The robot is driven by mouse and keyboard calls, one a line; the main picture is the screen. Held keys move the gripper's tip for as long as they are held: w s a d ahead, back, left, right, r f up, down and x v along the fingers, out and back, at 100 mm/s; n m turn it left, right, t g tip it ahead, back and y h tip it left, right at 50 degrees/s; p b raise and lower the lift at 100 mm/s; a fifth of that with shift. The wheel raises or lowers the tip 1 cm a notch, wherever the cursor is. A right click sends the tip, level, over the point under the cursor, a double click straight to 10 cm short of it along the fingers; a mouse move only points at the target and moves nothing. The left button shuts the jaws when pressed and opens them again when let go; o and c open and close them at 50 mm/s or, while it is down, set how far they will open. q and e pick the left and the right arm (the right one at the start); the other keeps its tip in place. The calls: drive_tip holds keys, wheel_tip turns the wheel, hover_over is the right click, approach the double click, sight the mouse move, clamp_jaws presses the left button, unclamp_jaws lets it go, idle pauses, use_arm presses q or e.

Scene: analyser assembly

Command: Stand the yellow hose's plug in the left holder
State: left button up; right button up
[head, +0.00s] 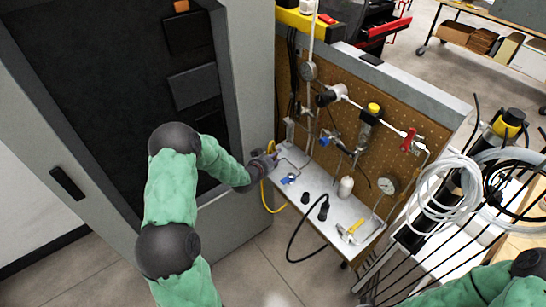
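The yellow hose (264,192) hangs in a loop at the left end of the white shelf (330,190), beside the grey cabinet. My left gripper (270,158) is at the upper part of this loop, above the shelf's left edge. It is small and partly hidden by its own wrist, so I cannot tell whether its fingers are closed on the hose or plug. The yellow hose's plug cannot be made out. A short black piece (305,197), possibly the left holder, stands on the shelf. Right of it is a black plug (323,208) with a black hose. My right gripper is out of view.
A white bottle (345,187), a blue fitting (290,178) and a yellow-handled tool (352,229) are on the shelf. The grey cabinet (250,90) borders the left side.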

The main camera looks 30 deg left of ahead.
sight(273, 148)
use_arm(q)
drive_tip(key=shift+r, duration=0.25)
drive_tip(key=shift+r+p, duration=1.05)
drive_tip(key=shift+r, duration=1)
drive_tip(key=s+d+r, duration=0.2)
drive_tip(key=s+d, duration=0.5)
drive_tip(key=d, duration=0.5)
drive_tip(key=shift+r+p, duration=0.2)
drive_tip(key=shift+p, duration=0.25)
drive_tip(key=shift+s+d+f+b, duration=0.4)
drive_tip(key=shift+s+d, duration=0.25)
drive_tip(key=shift+d, duration=0.5)
drive_tip(key=shift+s+d+f+b, duration=0.35)
drive_tip(key=shift+s+d+f, duration=0.25)
drive_tip(key=shift+d, duration=0.5)
drive_tip(key=shift+s+d+f+b, duration=0.4)
drive_tip(key=shift+s+d, duration=0.3)
drive_tip(key=shift+d, duration=0.45)
